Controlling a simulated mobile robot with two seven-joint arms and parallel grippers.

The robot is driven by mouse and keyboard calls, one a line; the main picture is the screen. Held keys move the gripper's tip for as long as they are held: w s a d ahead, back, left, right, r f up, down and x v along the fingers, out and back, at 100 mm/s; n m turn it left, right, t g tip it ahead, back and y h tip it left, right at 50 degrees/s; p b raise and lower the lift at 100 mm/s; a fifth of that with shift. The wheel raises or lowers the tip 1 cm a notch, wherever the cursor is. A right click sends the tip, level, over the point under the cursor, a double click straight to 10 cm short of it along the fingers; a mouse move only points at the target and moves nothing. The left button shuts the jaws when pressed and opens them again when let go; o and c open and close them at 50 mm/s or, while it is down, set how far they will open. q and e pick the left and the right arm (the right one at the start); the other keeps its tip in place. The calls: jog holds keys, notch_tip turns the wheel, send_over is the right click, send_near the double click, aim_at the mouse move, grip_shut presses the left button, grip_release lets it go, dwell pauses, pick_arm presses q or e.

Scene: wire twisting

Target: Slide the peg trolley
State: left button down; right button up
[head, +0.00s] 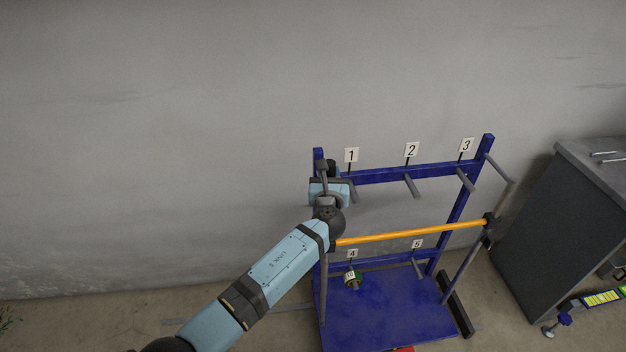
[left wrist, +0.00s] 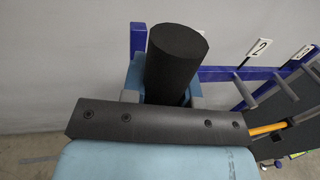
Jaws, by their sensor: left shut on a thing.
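The peg trolley (head: 388,310) is a blue frame on a blue base, with grey pegs and number cards 1 to 5. An orange bar (head: 410,232) crosses its front. My left gripper (head: 328,188) is at the trolley's upper left corner, beside card 1. It is shut on a dark round bar there, which shows as a thick dark cylinder (left wrist: 176,52) between the fingers in the left wrist view. My forearm hides much of the trolley's left side. My right gripper is not in view.
A spool-like part (head: 352,280) hangs at card 4. A grey cabinet (head: 570,225) stands close to the trolley's right. A bench-like piece with yellow-green labels (head: 603,298) is at the lower right. The wall (head: 150,120) is behind, and the floor at the left is mostly clear.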

pick_arm(q)
jog(key=shift+w+d+f+b, duration=0.1)
jog(key=shift+w+d+b, duration=0.1)
jog(key=shift+d, duration=0.6)
jog(key=shift+w+d+b, duration=0.15)
jog(key=shift+d, duration=0.65)
jog(key=c, duration=0.9)
grip_release()
jog(key=s, duration=1.3)
jog(key=shift+s+d, duration=0.25)
jog(key=shift+s, duration=0.15)
